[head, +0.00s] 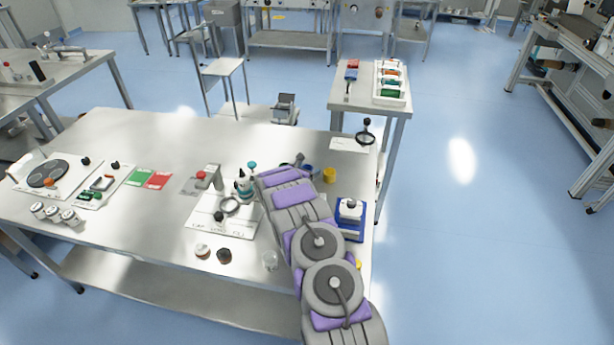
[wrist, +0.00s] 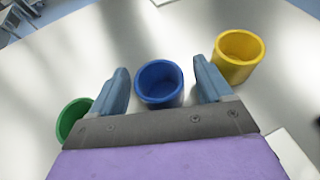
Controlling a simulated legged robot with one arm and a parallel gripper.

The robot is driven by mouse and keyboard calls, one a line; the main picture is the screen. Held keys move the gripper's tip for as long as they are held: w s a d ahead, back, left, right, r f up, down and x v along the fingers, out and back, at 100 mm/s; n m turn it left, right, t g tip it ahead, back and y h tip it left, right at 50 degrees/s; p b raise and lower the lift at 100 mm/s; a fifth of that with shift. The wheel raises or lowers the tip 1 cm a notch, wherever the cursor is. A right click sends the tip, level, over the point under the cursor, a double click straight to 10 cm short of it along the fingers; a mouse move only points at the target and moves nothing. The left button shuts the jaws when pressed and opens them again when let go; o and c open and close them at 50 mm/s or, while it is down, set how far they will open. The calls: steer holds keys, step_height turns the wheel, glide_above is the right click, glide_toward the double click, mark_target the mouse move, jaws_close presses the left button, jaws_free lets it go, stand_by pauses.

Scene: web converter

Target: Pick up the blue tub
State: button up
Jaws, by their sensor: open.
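The blue tub (wrist: 160,84) is a small round open-topped cup standing on the metal table. In the wrist view it sits between the two fingers of my gripper (wrist: 161,88). The gripper is open, with a gap showing on each side of the tub. In the head view my purple and grey arm reaches over the table, and its end hides most of the blue tub; I cannot make the tub out clearly there.
A yellow tub (wrist: 238,56) stands close by on the right, and it also shows in the head view (head: 329,174). A green tub (wrist: 74,118) stands on the left beside my gripper. A blue-based device (head: 350,219) stands at the right edge of the steel table (head: 150,238).

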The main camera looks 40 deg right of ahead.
steer(key=shift+x, duration=0.9)
steer(key=shift+a+r, duration=0.2)
steer(key=shift+a, duration=0.1)
steer(key=shift+c, duration=0.3)
steer(key=shift+d+f, duration=0.15)
steer(key=shift+d, duration=0.15)
steer(key=c, duration=0.7)
steer(key=shift+a, duration=0.1)
steer(key=shift+c, duration=1.3)
